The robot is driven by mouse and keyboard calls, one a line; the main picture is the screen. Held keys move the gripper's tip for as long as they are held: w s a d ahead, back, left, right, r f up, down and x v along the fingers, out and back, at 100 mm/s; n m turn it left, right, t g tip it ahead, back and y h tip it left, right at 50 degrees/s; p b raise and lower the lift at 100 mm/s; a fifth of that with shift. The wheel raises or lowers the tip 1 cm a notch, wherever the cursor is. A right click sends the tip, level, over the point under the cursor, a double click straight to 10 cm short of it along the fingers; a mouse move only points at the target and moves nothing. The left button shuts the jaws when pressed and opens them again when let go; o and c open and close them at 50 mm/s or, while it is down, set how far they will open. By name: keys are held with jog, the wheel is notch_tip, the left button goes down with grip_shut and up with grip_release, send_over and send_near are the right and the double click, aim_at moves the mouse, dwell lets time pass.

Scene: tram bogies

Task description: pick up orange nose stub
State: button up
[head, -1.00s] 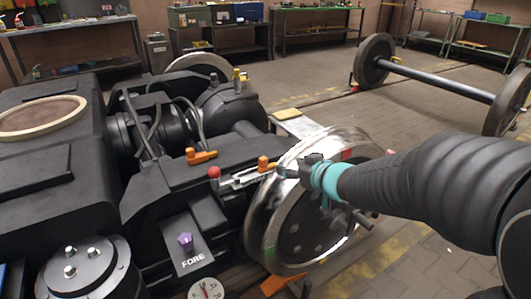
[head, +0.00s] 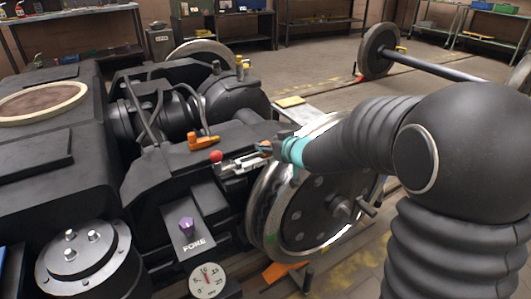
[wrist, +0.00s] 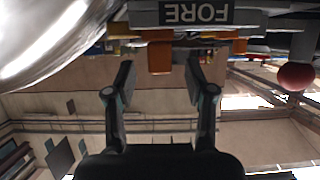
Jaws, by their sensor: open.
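An orange stub (wrist: 160,57) hangs below a grey edge in the wrist view, ahead of and between my open fingers. My gripper (wrist: 159,78) is open, with nothing held; whether the fingertips flank or stop short of the stub I cannot tell. Another orange piece (head: 203,141) with a raised knob lies on the frame to the left.
A shiny wheel (head: 318,205) stands right beside my gripper, and it fills the wrist view's upper left. A red ball knob (head: 216,156) on a lever is close by; a purple knob (head: 187,224) and a gauge (head: 207,280) are lower. Open floor lies behind.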

jog(key=shift+x, duration=1.2)
grip_shut()
jog(key=shift+r, duration=0.15)
